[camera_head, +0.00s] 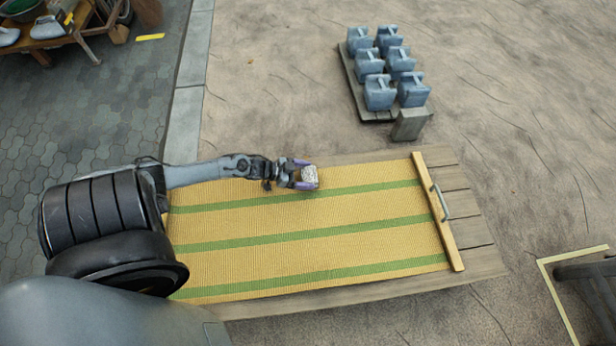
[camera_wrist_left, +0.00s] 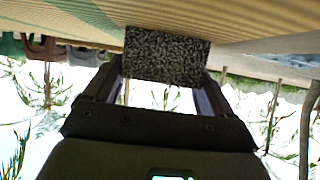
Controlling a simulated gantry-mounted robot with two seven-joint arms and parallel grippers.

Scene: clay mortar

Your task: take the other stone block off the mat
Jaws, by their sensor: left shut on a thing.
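A speckled grey stone block (camera_head: 309,175) is between the fingers of my left gripper (camera_head: 303,176), at the far edge of the mat. In the left wrist view the block (camera_wrist_left: 166,57) fills the space between the fingertips of the left gripper (camera_wrist_left: 160,85). That gripper is shut on it. The yellow mat (camera_head: 300,215) with green stripes lies on a wooden platform. I cannot tell whether the block touches the mat. No other stone block shows on the mat. My right gripper is not in view.
A wooden bar (camera_head: 437,212) with a metal handle lies across the mat's right end. Several blue-grey weights (camera_head: 380,92) stand on a pallet beyond the platform, with a grey block (camera_head: 409,125) at its near corner. Sandy ground (camera_head: 270,80) is free at the back.

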